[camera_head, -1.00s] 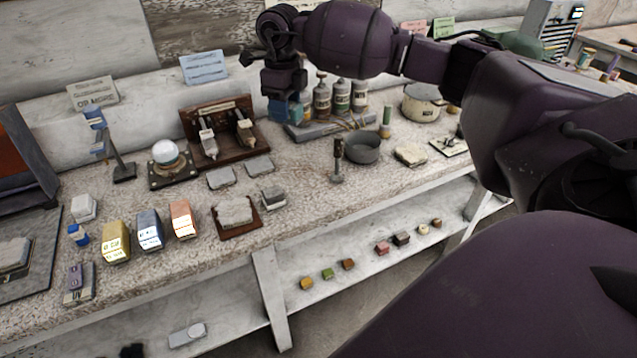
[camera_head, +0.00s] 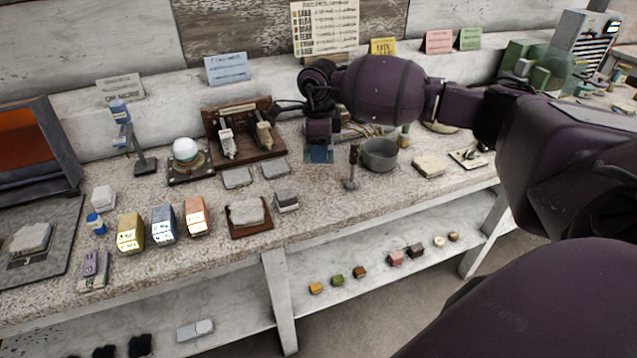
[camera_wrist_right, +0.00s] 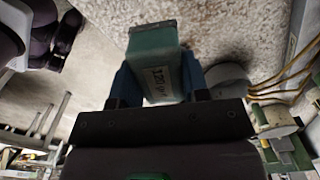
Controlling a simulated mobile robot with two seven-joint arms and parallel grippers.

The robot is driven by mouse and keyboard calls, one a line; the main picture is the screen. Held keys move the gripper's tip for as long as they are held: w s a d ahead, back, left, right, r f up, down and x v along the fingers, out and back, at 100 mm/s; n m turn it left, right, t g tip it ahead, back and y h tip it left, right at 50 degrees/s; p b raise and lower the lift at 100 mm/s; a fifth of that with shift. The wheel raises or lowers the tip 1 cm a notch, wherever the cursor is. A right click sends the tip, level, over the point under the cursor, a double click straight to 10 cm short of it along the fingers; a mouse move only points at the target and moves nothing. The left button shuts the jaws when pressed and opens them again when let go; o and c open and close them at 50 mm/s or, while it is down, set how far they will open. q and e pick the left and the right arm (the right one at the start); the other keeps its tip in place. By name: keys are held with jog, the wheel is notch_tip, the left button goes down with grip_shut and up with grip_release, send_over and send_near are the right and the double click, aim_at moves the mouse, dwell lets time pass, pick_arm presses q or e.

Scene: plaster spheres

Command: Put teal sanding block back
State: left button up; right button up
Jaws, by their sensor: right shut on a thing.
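My right gripper (camera_head: 319,142) is shut on the teal sanding block (camera_head: 319,156), which hangs below it over the middle of the bench, left of a grey bowl. In the right wrist view the block (camera_wrist_right: 155,58) is between the two blue fingers (camera_wrist_right: 160,88), with a partly legible grit label facing the camera. The speckled bench top shows beyond it. Yellow (camera_head: 130,232), blue (camera_head: 163,226) and orange (camera_head: 196,216) labelled blocks stand in a row at the bench's front left. My left gripper is not in view.
The grey bowl (camera_head: 380,154) and a small upright tool (camera_head: 352,168) stand just right of the block. A dark wooden rack (camera_head: 243,130) stands left of it. A brown tray with a pale stone (camera_head: 247,212) is near the front edge. The lower shelf (camera_head: 240,310) holds small coloured cubes.

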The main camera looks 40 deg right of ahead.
aim_at(319, 193)
notch_tip(319, 193, down, 11)
jog(key=shift+r+b, duration=0.1)
jog(key=shift+b, duration=0.25)
dwell(0.3)
jog(key=shift+f, duration=0.2)
jog(key=o, duration=1)
jog(key=shift+r, duration=0.15)
